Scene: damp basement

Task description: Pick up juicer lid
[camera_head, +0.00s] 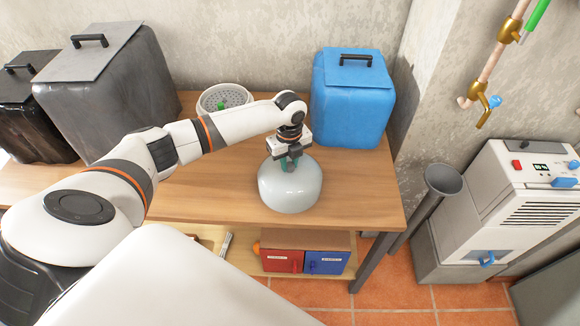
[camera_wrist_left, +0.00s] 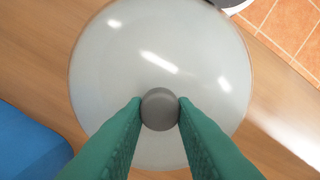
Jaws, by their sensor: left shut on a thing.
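The juicer lid (camera_head: 290,192) is a pale, translucent dome at the front right of the wooden table. It also shows in the left wrist view (camera_wrist_left: 120,60), with a round grey knob (camera_wrist_left: 160,109) on top. My left gripper (camera_head: 290,163) is above the dome, pointing down. Its green fingers (camera_wrist_left: 160,112) are shut on the knob from both sides. I cannot tell whether the lid rests on the table or is slightly raised. What is under the dome is hidden. My right gripper is not in view.
A white strainer bowl (camera_head: 224,97) with a green item in it stands behind my arm. A blue container (camera_head: 352,105) is at the back right, and grey (camera_head: 115,85) and black (camera_head: 25,115) ones are at the left. Red and blue boxes (camera_head: 304,258) sit on the shelf below. The table's front right corner is clear.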

